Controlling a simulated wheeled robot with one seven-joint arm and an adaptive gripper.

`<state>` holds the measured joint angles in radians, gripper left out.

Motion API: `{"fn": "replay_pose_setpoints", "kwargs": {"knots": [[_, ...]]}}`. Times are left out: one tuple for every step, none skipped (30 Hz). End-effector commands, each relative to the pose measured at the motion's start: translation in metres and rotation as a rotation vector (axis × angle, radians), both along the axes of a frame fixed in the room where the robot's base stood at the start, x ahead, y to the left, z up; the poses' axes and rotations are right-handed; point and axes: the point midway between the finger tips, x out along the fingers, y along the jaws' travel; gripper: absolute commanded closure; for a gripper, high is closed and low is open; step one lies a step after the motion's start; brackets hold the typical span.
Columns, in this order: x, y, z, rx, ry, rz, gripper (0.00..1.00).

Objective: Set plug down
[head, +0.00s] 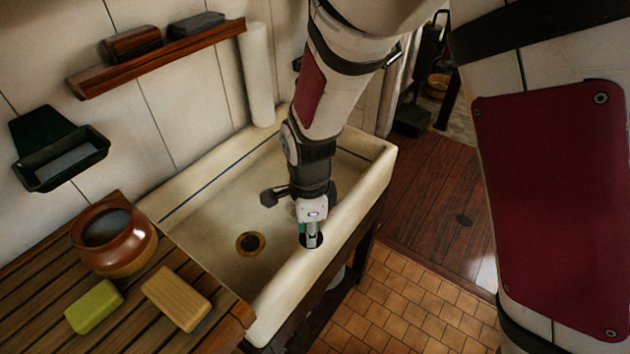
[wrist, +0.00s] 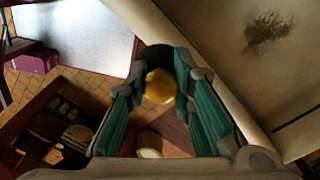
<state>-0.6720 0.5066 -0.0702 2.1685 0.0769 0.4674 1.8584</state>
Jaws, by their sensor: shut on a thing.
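My gripper (head: 312,228) points down over the front rim of the pale sink (head: 205,228). It is shut on the plug, a small dark round piece (head: 311,242) at its fingertips. In the wrist view the plug shows a brass-coloured top (wrist: 159,86) between the green finger pads, with a dark edge behind it. The plug overlaps the sink's rim in both views; whether it touches the rim I cannot tell. The brass-ringed drain hole (head: 250,244) is open in the basin floor, left of my gripper.
A slatted wooden counter (head: 150,322) at left holds a brown pot (head: 115,238), a green sponge (head: 94,306) and a wooden brush (head: 177,298). A wall shelf (head: 150,62) and a green soap holder (head: 58,150) hang behind. Tiled floor (head: 400,305) lies beyond the rim.

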Motion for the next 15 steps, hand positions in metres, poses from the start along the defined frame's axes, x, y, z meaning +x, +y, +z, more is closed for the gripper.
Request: {"fn": "replay_pose_setpoints", "kwargs": {"knots": [[0.006, 0.003, -0.001, 0.000, 0.000, 0.000, 1.00], [0.008, 0.004, -0.001, 0.000, 0.000, 0.000, 1.00], [0.011, 0.005, -0.001, 0.000, 0.001, 0.000, 1.00], [0.012, 0.006, -0.001, -0.001, 0.001, 0.000, 1.00], [0.013, 0.006, -0.002, -0.001, 0.002, 0.000, 1.00], [0.013, 0.006, -0.005, -0.003, 0.002, 0.000, 1.00], [0.013, 0.006, -0.007, -0.003, 0.002, 0.000, 1.00], [0.013, 0.006, -0.011, -0.003, 0.002, 0.000, 1.00], [0.012, 0.005, -0.017, -0.003, 0.003, 0.000, 1.00], [0.011, 0.006, -0.021, -0.003, 0.004, 0.000, 1.00], [0.012, 0.006, -0.024, -0.002, 0.004, 0.001, 1.00], [0.012, 0.006, -0.029, -0.002, 0.003, 0.000, 1.00], [0.012, 0.006, -0.031, -0.002, 0.003, 0.000, 1.00], [0.012, 0.006, -0.033, -0.001, 0.002, 0.000, 1.00], [0.012, 0.006, -0.035, -0.001, 0.001, 0.000, 1.00]]}}
